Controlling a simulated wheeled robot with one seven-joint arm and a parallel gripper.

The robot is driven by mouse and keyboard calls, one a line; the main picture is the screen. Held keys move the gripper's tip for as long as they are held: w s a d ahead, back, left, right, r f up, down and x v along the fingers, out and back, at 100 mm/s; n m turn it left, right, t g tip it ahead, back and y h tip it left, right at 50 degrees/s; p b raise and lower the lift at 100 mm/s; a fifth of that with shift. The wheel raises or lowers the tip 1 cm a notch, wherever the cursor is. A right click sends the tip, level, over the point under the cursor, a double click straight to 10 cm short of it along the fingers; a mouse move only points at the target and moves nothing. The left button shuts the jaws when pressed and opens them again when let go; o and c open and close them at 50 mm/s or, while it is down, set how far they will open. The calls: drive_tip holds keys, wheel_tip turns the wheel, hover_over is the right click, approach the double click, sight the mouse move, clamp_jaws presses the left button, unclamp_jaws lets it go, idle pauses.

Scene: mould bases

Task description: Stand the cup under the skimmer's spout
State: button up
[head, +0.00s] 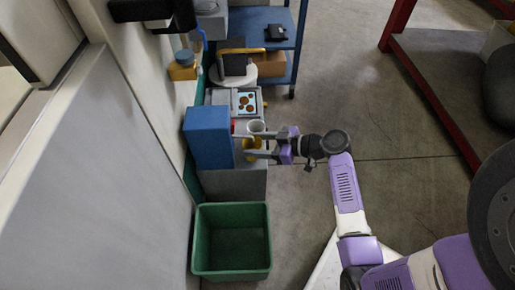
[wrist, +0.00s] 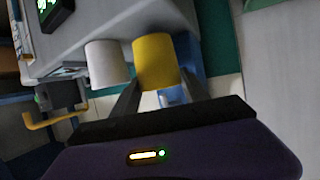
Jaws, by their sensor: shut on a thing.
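My gripper (head: 249,146) is shut on a yellow cup (wrist: 155,62), with one finger on each side of it. The yellow cup also shows between the fingers in the head view (head: 251,142), partly hidden by them. A white cup (wrist: 105,63) stands right beside the yellow one in the wrist view, and it also shows in the head view (head: 256,126). A dark unit with a yellow bracket and a pale round base, possibly the skimmer (head: 235,64), stands farther back. I cannot make out its spout.
A blue box (head: 208,137) stands just left of the cups. A panel with a lit screen (head: 247,102) is behind them. A green bin (head: 232,207) is on the floor in front. A blue cart (head: 270,17) stands at the back.

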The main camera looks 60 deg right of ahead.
drive_tip(key=shift+s+f, duration=0.1)
drive_tip(key=shift+f, duration=0.65)
drive_tip(key=shift+f+b, duration=0.2)
drive_tip(key=shift+b, duration=0.2)
drive_tip(key=o, duration=1.1)
drive_tip(key=shift+c, duration=0.2)
drive_tip(key=shift+r, duration=0.1)
